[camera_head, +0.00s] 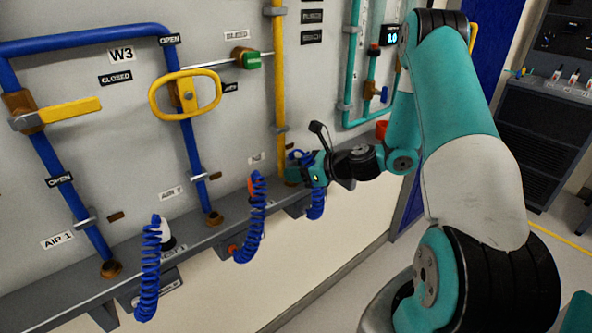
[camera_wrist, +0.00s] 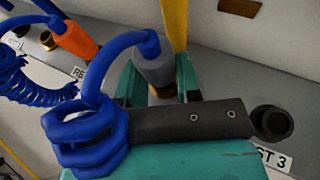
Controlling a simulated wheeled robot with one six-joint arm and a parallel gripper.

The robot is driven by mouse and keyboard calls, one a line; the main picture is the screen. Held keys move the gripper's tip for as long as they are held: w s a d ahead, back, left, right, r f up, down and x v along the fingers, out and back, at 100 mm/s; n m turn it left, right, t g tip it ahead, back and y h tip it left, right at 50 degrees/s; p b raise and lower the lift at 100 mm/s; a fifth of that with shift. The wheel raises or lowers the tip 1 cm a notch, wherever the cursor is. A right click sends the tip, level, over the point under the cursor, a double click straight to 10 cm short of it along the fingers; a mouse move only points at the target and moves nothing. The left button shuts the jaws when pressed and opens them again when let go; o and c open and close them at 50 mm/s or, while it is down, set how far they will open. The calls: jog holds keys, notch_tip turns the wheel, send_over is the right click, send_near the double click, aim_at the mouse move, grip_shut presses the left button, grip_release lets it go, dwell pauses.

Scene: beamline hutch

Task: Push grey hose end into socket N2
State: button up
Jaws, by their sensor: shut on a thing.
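My gripper (camera_wrist: 158,82) is shut on the grey hose end (camera_wrist: 152,66), which sits between its teal fingers. A blue hose loops from its top into a coil at lower left in the wrist view. A small brownish part shows below the grey end; I cannot tell whether the two touch. The arm hides the grey end there. I cannot make out socket N2 itself.
An orange hose end (camera_wrist: 76,40) with a blue coil stands to the left on the ledge. A white hose end (camera_head: 166,236) is further left in the head view. A dark round holder (camera_wrist: 270,123) sits by the "ST 3" label (camera_wrist: 272,158). Yellow valve handles (camera_head: 185,93) protrude from the panel.

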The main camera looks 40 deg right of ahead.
jog(key=shift+f, duration=0.5)
dwell(0.4)
jog(key=o, duration=1.1)
jog(key=b+v, duration=0.1)
jog(key=v, duration=1.6)
jog(key=shift+d, duration=0.2)
jog(key=shift+s+r, duration=0.1)
